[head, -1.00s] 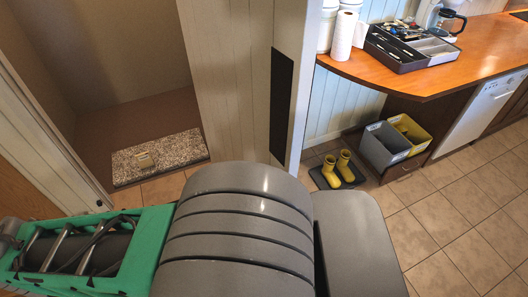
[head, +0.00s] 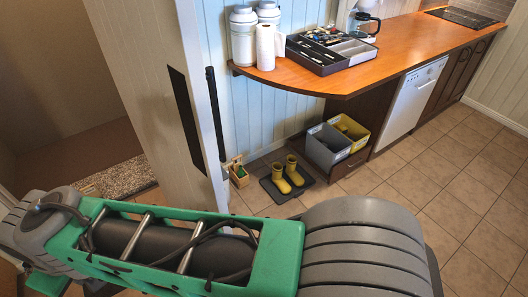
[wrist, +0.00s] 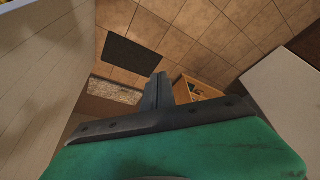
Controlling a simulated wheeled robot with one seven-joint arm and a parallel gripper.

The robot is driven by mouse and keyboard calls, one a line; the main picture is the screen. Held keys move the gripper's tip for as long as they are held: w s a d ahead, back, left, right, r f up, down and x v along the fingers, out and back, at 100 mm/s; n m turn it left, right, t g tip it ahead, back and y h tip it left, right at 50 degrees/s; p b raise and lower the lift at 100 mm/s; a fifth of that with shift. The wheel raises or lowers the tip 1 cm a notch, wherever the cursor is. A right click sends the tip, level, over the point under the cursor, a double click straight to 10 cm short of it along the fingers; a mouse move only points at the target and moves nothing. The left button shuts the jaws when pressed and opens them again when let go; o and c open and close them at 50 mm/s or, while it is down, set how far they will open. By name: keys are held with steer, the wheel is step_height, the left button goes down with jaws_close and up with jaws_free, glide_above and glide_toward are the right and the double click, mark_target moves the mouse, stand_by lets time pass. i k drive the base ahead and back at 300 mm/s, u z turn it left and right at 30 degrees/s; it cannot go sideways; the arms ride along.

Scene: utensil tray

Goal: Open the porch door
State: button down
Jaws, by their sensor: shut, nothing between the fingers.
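The porch door (head: 145,75) is a pale panelled leaf with a long black plate (head: 187,125) on its face. A second black bar (head: 214,115) shows just past its free edge. The door stands open, with the porch opening to its left. In the wrist view, my gripper (wrist: 160,82) has its dark fingers together and empty, above the tiled floor. A pale panelled surface (wrist: 40,75) stands left of it, probably the door, apart from the fingers. In the head view my arm hides the gripper and the door's foot.
A speckled doormat (head: 120,177) lies in the porch. To the right are a small wooden box (head: 238,175), yellow boots (head: 288,174) on a dark mat, bins (head: 328,148) and a curved counter (head: 350,78) with a utensil tray (head: 318,55). The tiled floor at right is clear.

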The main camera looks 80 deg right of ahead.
mark_target(151, 50)
steer(key=z, duration=0.05)
steer(key=k, duration=1)
steer(key=u, duration=0.25)
